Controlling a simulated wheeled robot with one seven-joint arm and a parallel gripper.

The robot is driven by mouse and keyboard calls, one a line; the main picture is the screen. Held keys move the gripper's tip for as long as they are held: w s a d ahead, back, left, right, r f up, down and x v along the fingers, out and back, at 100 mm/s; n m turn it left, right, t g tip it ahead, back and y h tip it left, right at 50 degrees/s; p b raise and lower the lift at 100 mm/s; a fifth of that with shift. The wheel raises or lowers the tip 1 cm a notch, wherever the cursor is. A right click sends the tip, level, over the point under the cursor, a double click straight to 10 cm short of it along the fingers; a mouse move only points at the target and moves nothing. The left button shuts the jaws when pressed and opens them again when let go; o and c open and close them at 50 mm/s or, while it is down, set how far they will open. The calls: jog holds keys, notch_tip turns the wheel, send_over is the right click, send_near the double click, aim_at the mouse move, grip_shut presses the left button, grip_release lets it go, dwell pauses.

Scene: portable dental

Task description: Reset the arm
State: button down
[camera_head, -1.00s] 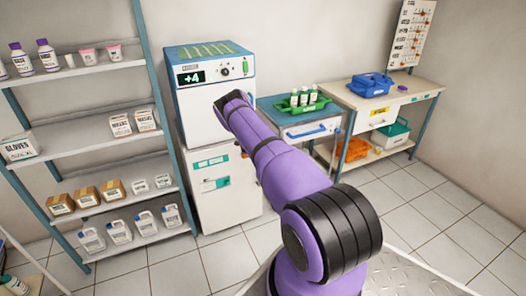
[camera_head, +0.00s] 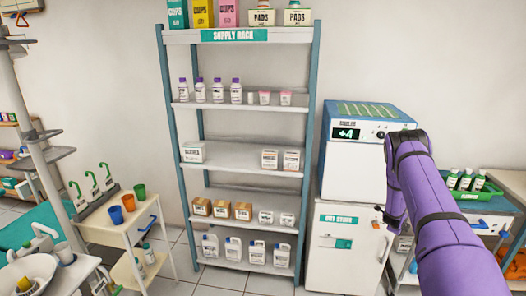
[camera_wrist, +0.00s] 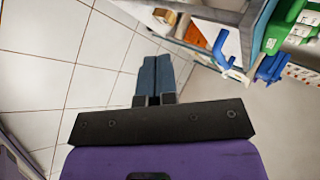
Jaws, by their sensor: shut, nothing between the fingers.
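My gripper (camera_wrist: 155,82) shows in the wrist view with its two dark blue fingers together and nothing between them. Below the fingers in that view are white floor tiles, with furniture at the upper right. In the head view my purple arm reaches up at the right, in front of the cooler (camera_head: 368,155) with the "+4" display and the white cabinet (camera_head: 345,245) under it. The gripper itself is not visible in the head view.
A supply rack (camera_head: 243,36) with boxes, bottles and jugs stands in the middle. A small white cart (camera_head: 110,236) with cups stands at the left, near a sink basin (camera_head: 35,270). A green tray (camera_head: 485,190) with bottles is at the right. Floor tiles show between rack and cart.

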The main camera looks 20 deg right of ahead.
jog(key=w+a+r+m+h, duration=0.1)
jog(key=a+r+m, duration=0.15)
jog(key=r, duration=0.55)
jog(key=w+a+r+m, duration=0.1)
jog(key=r+m, duration=0.3)
jog(key=r, duration=0.4)
jog(key=w+a+r+m+h, duration=0.15)
jog(key=r+m, duration=0.25)
jog(key=r, duration=0.4)
jog(key=s+a+r+m, duration=0.3)
jog(key=a+r+m, duration=0.3)
jog(key=r, duration=0.5)
jog(key=s+a+r+m, duration=0.4)
jog(key=a+r+m, duration=0.25)
jog(key=r, duration=0.35)
jog(key=s+a+r+m+y, duration=0.4)
jog(key=s+a+r+m, duration=0.6)
jog(key=s+a, duration=0.5)
jog(key=s+a+m+t+y, duration=0.1)
jog(key=s+a+m+y, duration=0.6)
jog(key=s+a, duration=1.1)
jog(key=shift+s+a+r+m, duration=0.3)
jog(key=shift+s+m, duration=0.5)
jog(key=shift+s, duration=0.3)
